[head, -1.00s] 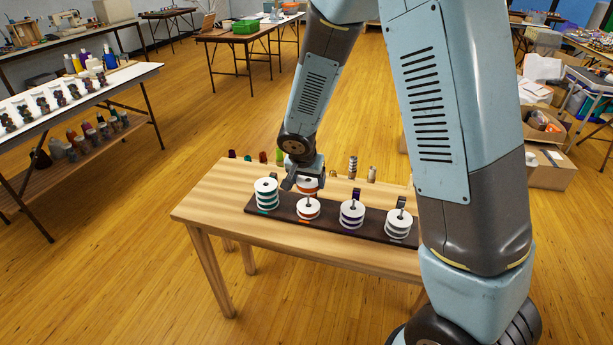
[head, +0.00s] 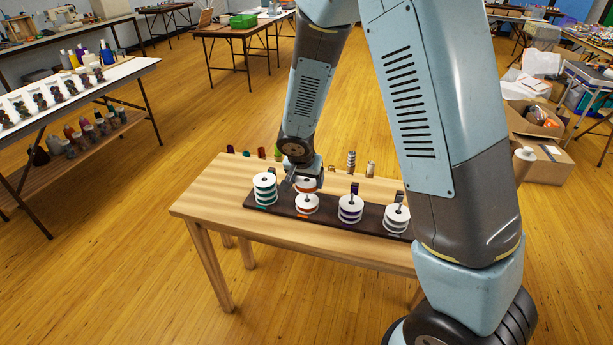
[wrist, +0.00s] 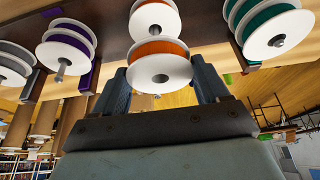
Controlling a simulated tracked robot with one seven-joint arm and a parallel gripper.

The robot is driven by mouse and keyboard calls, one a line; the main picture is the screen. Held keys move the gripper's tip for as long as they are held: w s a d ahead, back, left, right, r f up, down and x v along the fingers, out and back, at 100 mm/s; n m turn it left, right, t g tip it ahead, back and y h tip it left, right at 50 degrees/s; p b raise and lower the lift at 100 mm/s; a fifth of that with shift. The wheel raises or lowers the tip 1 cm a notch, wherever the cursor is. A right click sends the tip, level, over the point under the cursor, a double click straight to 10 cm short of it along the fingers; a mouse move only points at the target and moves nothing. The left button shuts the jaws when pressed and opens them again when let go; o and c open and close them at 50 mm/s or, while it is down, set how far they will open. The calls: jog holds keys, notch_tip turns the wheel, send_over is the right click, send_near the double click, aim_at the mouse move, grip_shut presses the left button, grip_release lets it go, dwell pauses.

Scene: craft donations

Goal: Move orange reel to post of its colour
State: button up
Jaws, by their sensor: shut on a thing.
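My gripper (head: 304,182) is shut on an orange reel (head: 306,189) with white flanges, which also shows between the two fingers in the wrist view (wrist: 160,50). The held reel is right over the orange post's stack, where another orange reel (head: 306,205) sits on the dark board (head: 327,220). That lower reel also shows in the wrist view (wrist: 154,17). The gap between the two reels is small. I cannot tell whether the post's tip is inside the held reel's hole.
A taller teal stack (head: 265,190) stands close on the left. A purple stack (head: 350,209) and a grey stack (head: 397,217) stand to the right. Several thread spools, one a striped spool (head: 351,162), line the table's back edge. The table's front left (head: 225,205) is clear.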

jog(key=shift+f, duration=2.4)
jog(key=o, duration=1)
jog(key=shift+o, duration=0.2)
jog(key=shift+r, duration=0.1)
jog(key=v, duration=1.3)
jog(key=shift+s+r, duration=0.2)
jog(key=shift+r, duration=0.05)
